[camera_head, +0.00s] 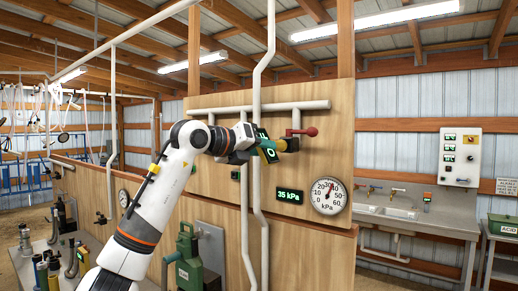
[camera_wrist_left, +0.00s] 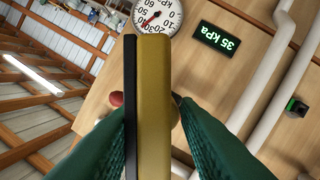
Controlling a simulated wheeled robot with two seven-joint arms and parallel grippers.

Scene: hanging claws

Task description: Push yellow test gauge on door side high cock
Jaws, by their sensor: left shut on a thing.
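My left gripper (camera_head: 262,150) is shut on the yellow test gauge (camera_head: 279,145), in front of the upper wooden panel. In the left wrist view the gauge (camera_wrist_left: 154,100) is a tall yellow and black slab between the green fingers of the gripper (camera_wrist_left: 152,115). The high cock with its red handle (camera_head: 306,131) is just right of the gauge, below the white pipe. A bit of red (camera_wrist_left: 116,99) shows beside the slab in the wrist view. The gauge hides the cock's mouth, so I cannot tell whether they touch. My right gripper is not in view.
A kPa dial (camera_head: 328,196) and a green 35 kPa display (camera_head: 290,196) are on the panel below right. White pipes (camera_head: 257,150) run down the panel close by. A green pump (camera_head: 188,252) stands low in front. A sink (camera_head: 400,208) is at right.

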